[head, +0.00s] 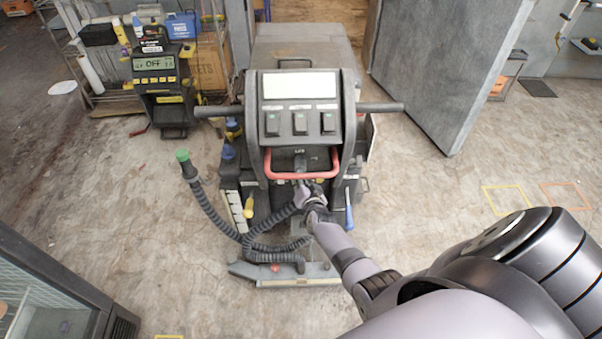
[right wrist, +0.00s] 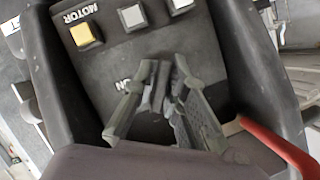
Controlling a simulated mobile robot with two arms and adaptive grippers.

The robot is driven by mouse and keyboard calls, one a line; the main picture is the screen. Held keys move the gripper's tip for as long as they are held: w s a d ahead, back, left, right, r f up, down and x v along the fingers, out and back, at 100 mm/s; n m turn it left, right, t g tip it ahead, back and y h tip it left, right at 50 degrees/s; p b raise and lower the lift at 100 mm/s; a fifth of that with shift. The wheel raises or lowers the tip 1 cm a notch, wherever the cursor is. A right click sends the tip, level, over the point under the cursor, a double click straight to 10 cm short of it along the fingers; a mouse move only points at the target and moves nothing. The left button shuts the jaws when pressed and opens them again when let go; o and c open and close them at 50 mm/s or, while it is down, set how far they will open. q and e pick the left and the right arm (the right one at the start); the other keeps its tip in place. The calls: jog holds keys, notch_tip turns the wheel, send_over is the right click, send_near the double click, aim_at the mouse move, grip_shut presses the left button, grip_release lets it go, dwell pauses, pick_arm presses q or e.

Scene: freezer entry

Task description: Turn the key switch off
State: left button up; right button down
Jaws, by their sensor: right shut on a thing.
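The key switch is on the sloped dark control panel (head: 285,90) of a floor-cleaning machine, below a row of three rocker switches (head: 300,123). My right gripper (head: 301,166) reaches up to the lower panel from below, by the red bar handle (head: 269,165). In the right wrist view my right gripper (right wrist: 160,88) is shut on the small dark key (right wrist: 155,98) at the panel face. The fingers hide most of the key and the switch, so its exact angle is unclear. A partly hidden white label beside it seems to read ON. My left gripper is not in view.
The red bar (right wrist: 275,140) passes close beside my right fingers. Black side handles, a ribbed hose (head: 215,212) and a blue lever (head: 349,210) surround the panel. A charger reading OFF (head: 154,65) stands at left; a grey door (head: 450,60) stands at right. Floor on both sides is open.

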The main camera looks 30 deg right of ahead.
jog(key=shift+a+n+g+h+p, duration=0.15)
jog(key=shift+n+g+h+p, duration=0.35)
jog(key=shift+n+p, duration=0.4)
jog(key=shift+n+g+h+p, duration=0.5)
jog(key=shift+n+h, duration=0.2)
jog(key=shift+n, duration=0.6)
jog(key=c, duration=1.7)
grip_release()
